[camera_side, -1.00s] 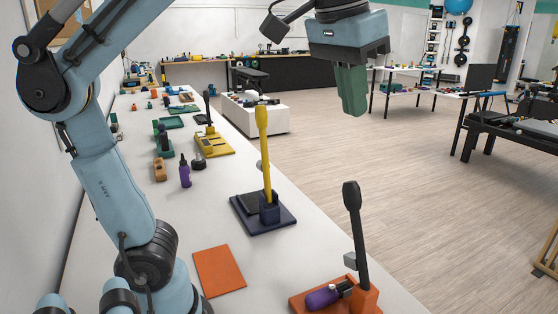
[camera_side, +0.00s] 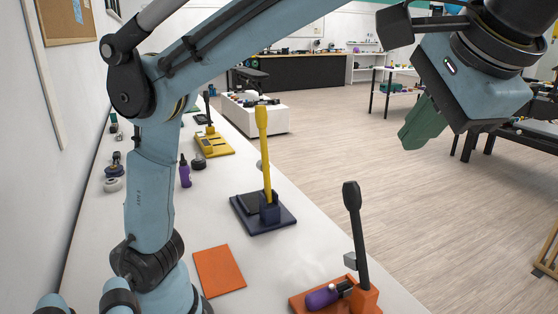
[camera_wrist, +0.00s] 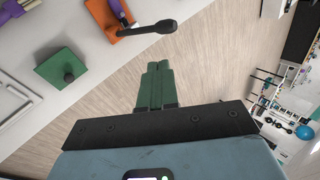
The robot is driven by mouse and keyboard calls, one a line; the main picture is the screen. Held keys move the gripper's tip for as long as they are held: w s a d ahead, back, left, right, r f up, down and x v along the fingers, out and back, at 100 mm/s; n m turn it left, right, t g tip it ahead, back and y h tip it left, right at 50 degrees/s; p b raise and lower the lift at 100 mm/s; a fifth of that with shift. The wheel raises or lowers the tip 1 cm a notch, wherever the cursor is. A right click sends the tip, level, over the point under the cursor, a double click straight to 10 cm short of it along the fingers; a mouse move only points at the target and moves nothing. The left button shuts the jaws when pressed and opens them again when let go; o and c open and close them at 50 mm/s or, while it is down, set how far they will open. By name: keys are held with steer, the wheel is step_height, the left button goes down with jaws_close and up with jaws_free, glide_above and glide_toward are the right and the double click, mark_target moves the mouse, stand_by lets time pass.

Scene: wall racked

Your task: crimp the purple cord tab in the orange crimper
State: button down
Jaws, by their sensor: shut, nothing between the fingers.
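The orange crimper (camera_side: 369,299) stands at the near right edge of the white bench in the side view, with its dark lever (camera_side: 356,228) standing up. The purple cord tab (camera_side: 321,298) lies on the crimper's base with its end at the jaw; how deep it sits I cannot tell. In the wrist view the crimper (camera_wrist: 97,12) is at the top left, partly cut off, with the purple tab (camera_wrist: 118,10) on it. My gripper (camera_side: 408,140) has green fingers, closed together and empty. It hangs in the air to the right of the lever and above it, touching nothing.
A yellow-levered tool on a navy base (camera_side: 283,217) stands behind the crimper. An orange flat plate (camera_side: 219,271) lies to its left. A yellow device (camera_side: 213,145) and a purple bottle (camera_side: 185,174) are farther back. Open floor (camera_side: 330,140) lies right of the bench.

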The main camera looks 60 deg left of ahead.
steer(key=shift+f, duration=1.7)
glide_toward(356, 196)
step_height(356, 196, down, 3)
steer(key=a+f, duration=0.2)
steer(key=shift+w+a, duration=0.2)
steer(key=shift+a, duration=0.1)
steer(key=shift+w+a+f, duration=0.1)
steer(key=shift+a, duration=0.3)
steer(key=shift+a, duration=0.15)
